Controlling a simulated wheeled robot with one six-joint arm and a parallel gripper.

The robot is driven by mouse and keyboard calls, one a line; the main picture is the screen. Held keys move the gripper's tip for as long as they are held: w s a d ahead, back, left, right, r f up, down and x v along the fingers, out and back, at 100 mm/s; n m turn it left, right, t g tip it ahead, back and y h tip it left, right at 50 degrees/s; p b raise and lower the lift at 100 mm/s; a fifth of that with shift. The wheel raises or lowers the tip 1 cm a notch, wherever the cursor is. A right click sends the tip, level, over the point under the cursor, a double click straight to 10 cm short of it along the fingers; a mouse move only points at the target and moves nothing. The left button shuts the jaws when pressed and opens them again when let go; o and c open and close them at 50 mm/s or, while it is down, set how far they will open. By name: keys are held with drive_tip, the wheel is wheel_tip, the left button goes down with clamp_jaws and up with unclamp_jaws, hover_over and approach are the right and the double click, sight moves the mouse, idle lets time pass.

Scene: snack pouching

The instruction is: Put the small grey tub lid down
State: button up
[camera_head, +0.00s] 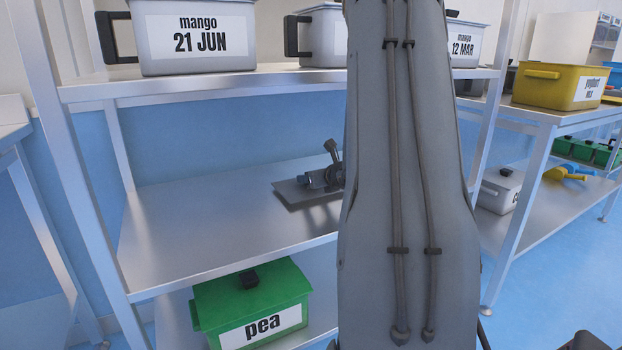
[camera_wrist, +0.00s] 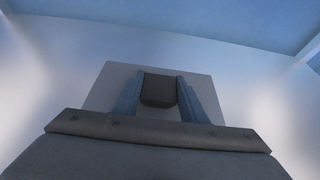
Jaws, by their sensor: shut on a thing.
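The small grey tub lid (camera_wrist: 101,96) is a flat rectangle with a dark block-shaped knob (camera_wrist: 158,92). My gripper (camera_wrist: 160,84) is shut on that knob, one finger on each side. In the head view the lid (camera_head: 290,193) lies level at or just above the bare middle shelf of the rack; I cannot tell if it touches. My gripper (camera_head: 309,180) shows above it there, and my arm hides the right part of both.
The middle shelf (camera_head: 200,220) is clear left of the lid. Grey mango tubs (camera_head: 195,50) stand on the shelf above. A green pea tub (camera_head: 250,305) stands below. Rack posts (camera_head: 75,150) flank the opening. Another rack at right holds a yellow yoghurt tub (camera_head: 548,92).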

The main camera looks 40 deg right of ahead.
drive_tip(key=o, duration=1.2)
